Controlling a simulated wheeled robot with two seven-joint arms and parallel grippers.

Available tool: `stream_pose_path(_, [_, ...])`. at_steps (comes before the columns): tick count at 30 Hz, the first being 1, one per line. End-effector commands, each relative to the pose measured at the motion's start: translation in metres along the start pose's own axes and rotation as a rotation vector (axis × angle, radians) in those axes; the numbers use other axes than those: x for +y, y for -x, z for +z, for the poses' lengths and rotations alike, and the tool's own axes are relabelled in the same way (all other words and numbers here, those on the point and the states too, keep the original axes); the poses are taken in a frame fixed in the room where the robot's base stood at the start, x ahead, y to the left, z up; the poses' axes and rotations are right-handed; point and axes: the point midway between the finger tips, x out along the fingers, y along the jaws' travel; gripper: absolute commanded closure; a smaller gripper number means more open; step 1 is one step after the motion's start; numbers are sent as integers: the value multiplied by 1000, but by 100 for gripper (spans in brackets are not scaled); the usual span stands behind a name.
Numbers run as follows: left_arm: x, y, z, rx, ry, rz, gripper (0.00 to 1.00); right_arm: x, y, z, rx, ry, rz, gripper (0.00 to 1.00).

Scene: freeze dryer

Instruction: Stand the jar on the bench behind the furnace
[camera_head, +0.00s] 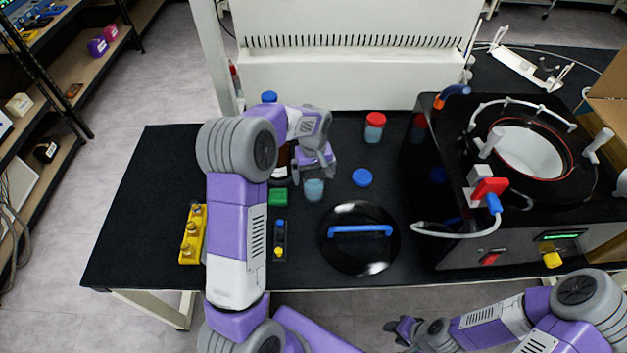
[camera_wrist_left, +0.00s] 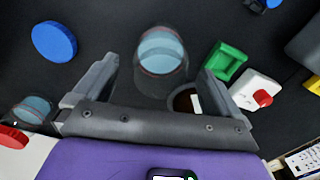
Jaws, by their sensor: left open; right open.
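A clear jar with blue contents and no lid (camera_head: 314,189) stands upright on the black bench (camera_head: 150,185); it also shows between the fingers in the left wrist view (camera_wrist_left: 162,52). A second jar with a red lid (camera_head: 375,128) stands farther back. A loose blue lid (camera_head: 362,177) lies to the right of the open jar. My left gripper (camera_head: 316,168) is open, its fingers (camera_wrist_left: 155,72) on either side of the open jar; I cannot tell whether they touch it. My right gripper (camera_head: 402,328) is open and empty in front of the bench. I see no clear furnace.
A black machine with a round chamber (camera_head: 530,155) fills the right side. A black disc with a blue handle (camera_head: 360,238), a green block (camera_head: 278,197), a yellow rack (camera_head: 192,235) and a partly hidden brown bottle (camera_wrist_left: 184,100) are nearby. Another dark bench (camera_head: 570,62) lies behind the machine.

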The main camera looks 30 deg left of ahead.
Motion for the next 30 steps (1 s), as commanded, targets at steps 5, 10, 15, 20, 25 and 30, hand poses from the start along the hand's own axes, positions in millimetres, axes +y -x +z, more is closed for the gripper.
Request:
stream_pose_path(5, [1,41,0,3,0,3,2,-3,9,0,0,0,0,57])
stream_pose_path(10, [0,63,0,0,0,1,2,-5,12,0,0,0,0,57])
stream_pose_path(15, [0,71,0,-1,0,0,2,-5,13,1,0,0,0,57])
stream_pose_path(20, [0,71,0,-1,0,0,2,-5,13,0,0,0,0,57])
stream_pose_path(25, [0,71,0,-1,0,0,2,-5,13,0,0,0,0,57])
stream_pose_path(30, [0,71,0,-1,0,0,2,-5,13,0,0,0,0,57])
